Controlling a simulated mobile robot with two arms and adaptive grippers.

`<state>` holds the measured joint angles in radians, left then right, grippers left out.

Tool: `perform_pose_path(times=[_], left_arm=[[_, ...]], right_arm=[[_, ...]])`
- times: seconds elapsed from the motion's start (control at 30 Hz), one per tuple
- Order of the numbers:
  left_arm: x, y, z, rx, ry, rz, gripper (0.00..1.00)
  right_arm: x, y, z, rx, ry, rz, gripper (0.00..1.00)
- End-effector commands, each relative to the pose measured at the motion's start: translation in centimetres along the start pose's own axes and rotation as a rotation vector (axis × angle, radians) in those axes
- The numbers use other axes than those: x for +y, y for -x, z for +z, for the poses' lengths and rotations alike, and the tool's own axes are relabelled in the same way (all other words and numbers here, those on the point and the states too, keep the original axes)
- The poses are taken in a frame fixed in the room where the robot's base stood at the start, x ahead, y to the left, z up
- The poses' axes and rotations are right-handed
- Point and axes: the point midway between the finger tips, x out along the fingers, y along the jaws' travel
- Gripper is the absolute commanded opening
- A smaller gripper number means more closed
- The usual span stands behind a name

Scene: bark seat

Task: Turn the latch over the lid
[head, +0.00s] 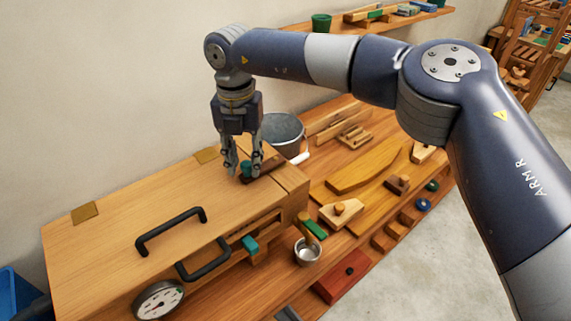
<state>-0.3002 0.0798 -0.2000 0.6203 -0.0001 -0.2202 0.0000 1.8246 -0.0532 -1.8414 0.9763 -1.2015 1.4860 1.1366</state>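A long wooden box with a pale wooden lid (165,205) fills the left of the head view. A small dark latch (266,168) with a teal knob (246,169) lies at the lid's right end, near the seam with the end block. My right gripper (244,168) points straight down over the latch, with one finger on each side of the knob. Whether the fingers press on the knob is too small to tell. The fingers hide part of the latch, so its exact angle is unclear. My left gripper is out of view.
Black handles stand on the lid (171,231) and the box front (203,259). A round gauge (159,299) is at the front. A grey bucket (285,136) stands close behind the gripper. Wooden parts and a metal cup (307,251) cover the bench at right.

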Motion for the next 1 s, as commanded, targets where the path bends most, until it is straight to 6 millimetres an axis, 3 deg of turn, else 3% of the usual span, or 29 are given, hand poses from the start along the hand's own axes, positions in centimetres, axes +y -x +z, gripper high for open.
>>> perform_pose_path(times=[0.37, 1.0], left_arm=[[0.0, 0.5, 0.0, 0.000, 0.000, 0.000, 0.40], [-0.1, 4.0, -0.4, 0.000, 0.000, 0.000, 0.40]], right_arm=[[0.0, 0.8, 0.0, 0.000, 0.000, 0.001, 0.32], [0.0, 7.3, 0.0, -0.001, 0.001, 0.001, 0.32]])
